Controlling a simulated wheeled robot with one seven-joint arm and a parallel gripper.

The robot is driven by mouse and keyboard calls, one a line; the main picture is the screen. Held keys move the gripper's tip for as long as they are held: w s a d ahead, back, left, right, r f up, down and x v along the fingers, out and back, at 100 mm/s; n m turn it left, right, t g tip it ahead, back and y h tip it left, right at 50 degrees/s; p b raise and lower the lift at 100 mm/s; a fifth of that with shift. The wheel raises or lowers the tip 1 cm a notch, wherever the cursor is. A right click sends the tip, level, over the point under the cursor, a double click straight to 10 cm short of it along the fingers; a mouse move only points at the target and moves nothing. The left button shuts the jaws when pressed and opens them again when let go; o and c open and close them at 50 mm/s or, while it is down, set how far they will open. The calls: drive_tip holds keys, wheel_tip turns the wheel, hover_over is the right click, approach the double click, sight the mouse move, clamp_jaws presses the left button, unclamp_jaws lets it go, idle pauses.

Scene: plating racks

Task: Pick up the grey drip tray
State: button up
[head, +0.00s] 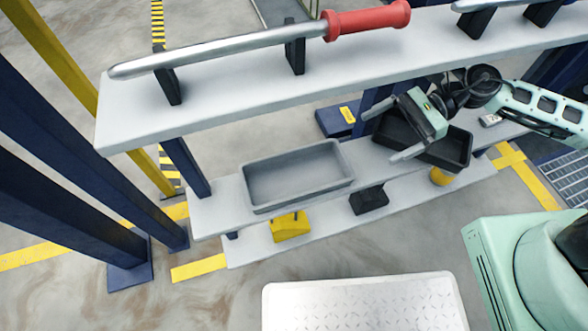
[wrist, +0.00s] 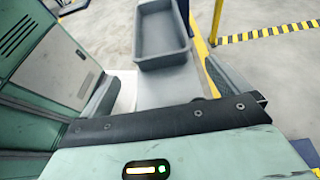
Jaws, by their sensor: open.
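The grey drip tray (head: 297,177) is an empty, shallow rectangular tray on the middle shelf of the rack in the head view. It also shows near the top of the wrist view (wrist: 161,35). My gripper (head: 398,134) is open and empty, to the right of the grey tray and above a black tray (head: 458,147) on the same shelf. The gripper is apart from the grey tray. In the wrist view the dark edge of my gripper body hides part of the shelf.
The upper shelf (head: 230,92) above carries a metal bar with a red grip (head: 367,19). The lower shelf holds a yellow block (head: 290,227), a black block (head: 369,199) and a yellow cylinder (head: 442,176). Blue posts stand at left. A metal-topped platform (head: 365,303) is in front.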

drive_tip(key=b, duration=0.3)
approach(299, 178)
drive_tip(key=x, duration=0.4)
drive_tip(key=shift+s+f, duration=0.1)
drive_tip(key=shift+c, duration=0.3)
drive_tip(key=c, duration=0.6)
